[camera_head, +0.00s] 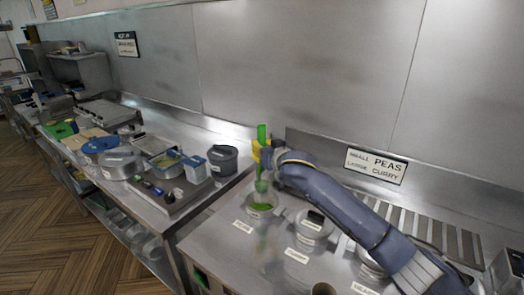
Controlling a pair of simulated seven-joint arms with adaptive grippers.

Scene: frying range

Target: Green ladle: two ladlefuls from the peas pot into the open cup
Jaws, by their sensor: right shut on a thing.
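My right gripper (264,154) comes in from the right and is shut on the green ladle (262,132), held upright by its handle. The ladle's lower end hangs at the round well pot (270,212) below. Green stuff, likely peas, shows in this pot; whether the bowl is filled cannot be told. A small brownish round rim (323,289) at the bottom edge may be the open cup; it is cut off by the frame. My left gripper is not in view.
A lidded pot (315,224) with a dark handle stands right of the ladle, and another (373,267) lies under my arm. A wall sign (376,165) reads small peas, large curry. A dark grey pot (222,160) stands on the left counter. A faint blur crosses the front counter.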

